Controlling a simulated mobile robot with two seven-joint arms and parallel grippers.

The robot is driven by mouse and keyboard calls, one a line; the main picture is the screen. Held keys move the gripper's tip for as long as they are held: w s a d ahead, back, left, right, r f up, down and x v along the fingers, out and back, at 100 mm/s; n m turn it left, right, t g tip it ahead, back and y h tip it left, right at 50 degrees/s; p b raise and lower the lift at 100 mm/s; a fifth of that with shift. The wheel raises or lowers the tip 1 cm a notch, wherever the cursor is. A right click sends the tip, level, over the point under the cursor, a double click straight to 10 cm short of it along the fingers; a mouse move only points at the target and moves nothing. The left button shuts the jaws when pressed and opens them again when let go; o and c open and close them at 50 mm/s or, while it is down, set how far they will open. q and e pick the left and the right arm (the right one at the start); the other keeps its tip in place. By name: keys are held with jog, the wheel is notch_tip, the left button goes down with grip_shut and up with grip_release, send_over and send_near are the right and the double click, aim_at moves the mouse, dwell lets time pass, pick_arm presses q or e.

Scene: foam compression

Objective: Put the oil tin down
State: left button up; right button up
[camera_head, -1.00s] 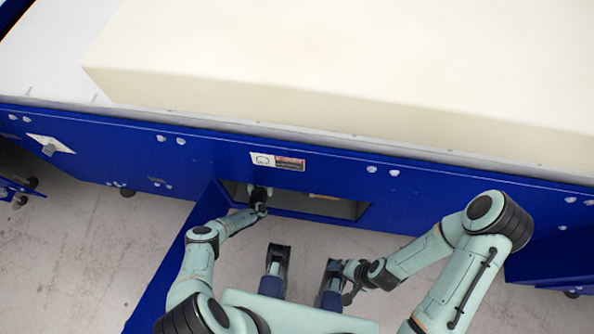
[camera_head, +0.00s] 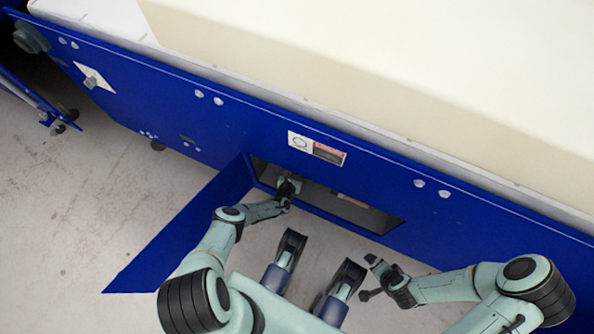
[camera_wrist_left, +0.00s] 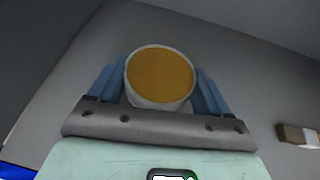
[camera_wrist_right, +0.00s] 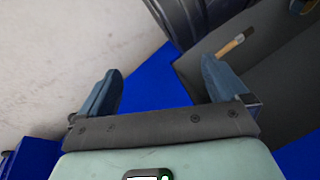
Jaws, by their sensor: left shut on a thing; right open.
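The oil tin (camera_wrist_left: 160,78) is a round, pale-rimmed tin with an orange-yellow top. In the left wrist view it sits between the two blue fingers of my left gripper (camera_wrist_left: 162,90), which is shut on it. In the head view my left gripper (camera_head: 290,187) reaches into the open compartment (camera_head: 375,218) in the blue machine side; the tin cannot be made out there. Whether the tin touches the compartment floor I cannot tell. My right gripper (camera_wrist_right: 160,90) is open and empty, outside the compartment; in the head view it is at the lower right (camera_head: 370,278).
An open blue door (camera_head: 185,228) stands left of the compartment. A large cream foam block (camera_head: 400,60) lies on top of the machine.

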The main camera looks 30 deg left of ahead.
pick_arm(q)
jog(key=shift+r, duration=0.1)
jog(key=o, duration=1.8)
jog(key=shift+o, duration=0.2)
